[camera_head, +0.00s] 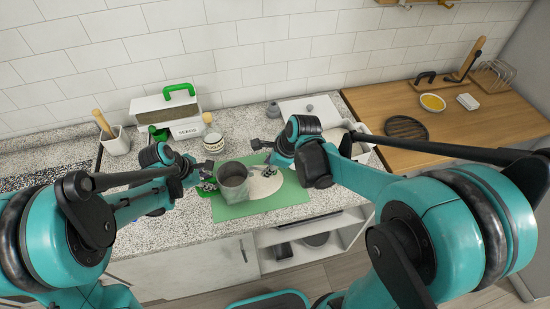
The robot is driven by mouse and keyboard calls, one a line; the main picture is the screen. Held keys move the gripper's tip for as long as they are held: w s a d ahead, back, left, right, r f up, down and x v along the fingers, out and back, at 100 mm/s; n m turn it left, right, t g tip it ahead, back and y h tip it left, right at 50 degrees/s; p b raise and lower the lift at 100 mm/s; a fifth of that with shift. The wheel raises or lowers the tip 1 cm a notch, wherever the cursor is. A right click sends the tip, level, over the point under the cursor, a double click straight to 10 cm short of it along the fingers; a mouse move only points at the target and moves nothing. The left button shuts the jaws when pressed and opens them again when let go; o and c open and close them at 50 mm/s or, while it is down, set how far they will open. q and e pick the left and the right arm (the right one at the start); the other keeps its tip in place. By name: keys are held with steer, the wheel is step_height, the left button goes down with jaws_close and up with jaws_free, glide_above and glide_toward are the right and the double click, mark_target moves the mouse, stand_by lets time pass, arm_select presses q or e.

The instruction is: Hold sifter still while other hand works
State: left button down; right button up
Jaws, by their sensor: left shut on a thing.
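The sifter (233,182), a grey round cup, is over the green mat (283,206) on the speckled counter. My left gripper (211,183) is at its left side and shut on it. My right gripper (279,161) is just right of and behind the sifter, above a pale round patch (266,184) on the mat. Its fingers are small and partly hidden by the wrist, so I cannot tell whether they hold anything.
A white seeds box (168,112) with a green handle and a small jar (213,142) stand behind. A white holder (116,142) is at the left. A white tray (305,107) lies at the back. The wooden counter at the right holds a yellow-filled bowl (432,102) and a dark round rack (406,128).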

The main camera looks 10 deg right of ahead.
steer(key=v, duration=1)
steer(key=shift+r, duration=0.15)
arm_select(q)
steer(key=c, duration=1.3)
jaws_free()
steer(key=v, duration=1.2)
arm_select(e)
steer(key=shift+s, duration=0.1)
